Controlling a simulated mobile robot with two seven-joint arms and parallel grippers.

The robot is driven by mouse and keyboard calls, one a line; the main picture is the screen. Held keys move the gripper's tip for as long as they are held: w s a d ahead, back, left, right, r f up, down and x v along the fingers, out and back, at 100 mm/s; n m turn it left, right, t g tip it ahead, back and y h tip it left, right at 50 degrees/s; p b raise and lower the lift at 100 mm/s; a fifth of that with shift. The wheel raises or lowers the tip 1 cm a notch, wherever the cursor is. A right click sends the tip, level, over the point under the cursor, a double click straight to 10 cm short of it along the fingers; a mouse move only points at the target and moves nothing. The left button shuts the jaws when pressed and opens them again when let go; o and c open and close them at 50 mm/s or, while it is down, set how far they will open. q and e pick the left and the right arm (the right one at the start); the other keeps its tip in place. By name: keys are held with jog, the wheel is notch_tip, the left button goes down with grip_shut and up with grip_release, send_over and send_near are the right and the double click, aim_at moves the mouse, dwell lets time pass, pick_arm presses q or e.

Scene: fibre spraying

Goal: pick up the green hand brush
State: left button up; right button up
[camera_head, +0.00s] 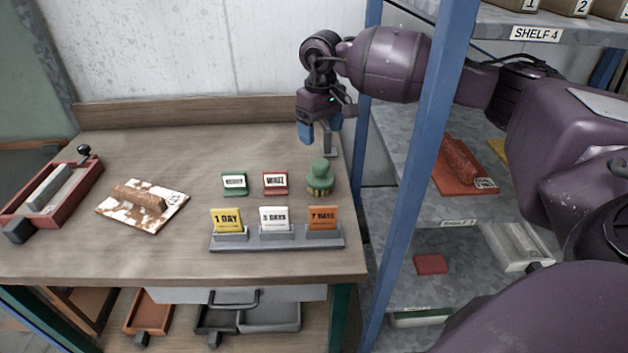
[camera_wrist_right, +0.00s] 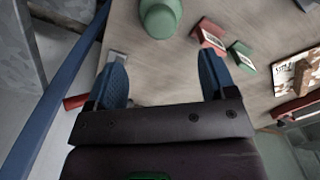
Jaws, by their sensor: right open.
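The green hand brush (camera_head: 320,178) stands on the wooden workbench near its right edge, with a rounded green handle on top and a yellowish-green lower part. It also shows in the right wrist view (camera_wrist_right: 160,17) at the top edge, partly cut off, beyond the gap between my fingertips. My right gripper (camera_head: 319,132) is open and empty, its blue fingers (camera_wrist_right: 163,65) pointing down. In the head view it appears above and behind the brush, apart from it. My left gripper is not in view.
Red (camera_head: 275,183) and green (camera_head: 234,184) label blocks stand left of the brush. A grey rack (camera_head: 277,243) with day cards lies in front. A blue shelf post (camera_head: 420,150) rises beside my right arm. A spotted board (camera_head: 143,205) lies farther left.

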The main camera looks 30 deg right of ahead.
aim_at(321, 163)
notch_tip(321, 163, down, 10)
jog(key=shift+s+r, duration=0.1)
jog(key=c, duration=1)
jog(key=shift+r, duration=5.05)
jog(key=o, duration=0.4)
jog(key=c, duration=0.3)
